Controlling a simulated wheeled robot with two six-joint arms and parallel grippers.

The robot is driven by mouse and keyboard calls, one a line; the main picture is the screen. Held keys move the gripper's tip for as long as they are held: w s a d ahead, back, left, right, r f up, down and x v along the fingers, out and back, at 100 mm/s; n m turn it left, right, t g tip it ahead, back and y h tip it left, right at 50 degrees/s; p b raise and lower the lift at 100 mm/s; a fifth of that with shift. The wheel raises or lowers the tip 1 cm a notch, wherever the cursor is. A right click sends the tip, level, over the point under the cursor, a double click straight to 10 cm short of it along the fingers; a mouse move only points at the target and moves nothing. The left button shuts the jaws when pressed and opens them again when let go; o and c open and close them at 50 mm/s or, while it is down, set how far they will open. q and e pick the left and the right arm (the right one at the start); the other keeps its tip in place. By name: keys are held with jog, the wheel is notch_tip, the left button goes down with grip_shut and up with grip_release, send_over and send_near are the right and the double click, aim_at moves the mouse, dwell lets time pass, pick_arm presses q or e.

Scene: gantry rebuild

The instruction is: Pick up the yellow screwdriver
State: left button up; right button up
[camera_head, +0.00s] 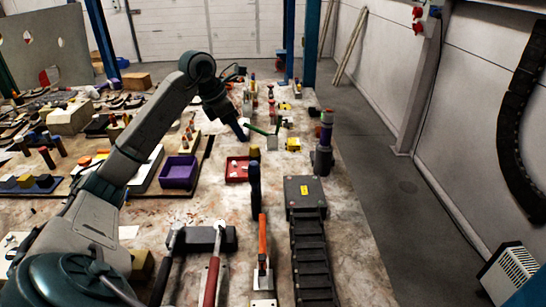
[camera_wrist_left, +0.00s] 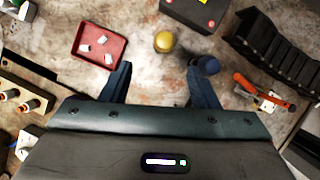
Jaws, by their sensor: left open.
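A yellow rounded top (camera_wrist_left: 163,41), seen from above in the left wrist view, looks like the yellow screwdriver's handle end. It stands just beyond the gap between my left fingertips, apart from them. In the head view my left gripper (camera_head: 240,128) hangs over the table. My right gripper is not visible.
A red tray (camera_head: 229,177) with small pale pieces lies to the left. A black box (camera_head: 305,192) with a ridged black chain (camera_head: 312,255) lies to the right. An orange-handled tool (camera_head: 262,240) and a purple bin (camera_head: 179,173) are nearby. Several small objects crowd the table.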

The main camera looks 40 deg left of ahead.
aim_at(251, 147)
pick_arm(q)
jog(key=p+x, duration=0.1)
jog(key=x, duration=0.2)
jog(key=p+x, duration=0.2)
jog(key=x, duration=0.1)
jog(key=d+p+x, duration=0.1)
jog(key=x, duration=0.2)
jog(key=shift+w+f, duration=0.1)
jog(key=shift+w, duration=0.2)
jog(key=shift+w+f, duration=0.15)
jog(key=shift+f, duration=0.4)
grip_shut()
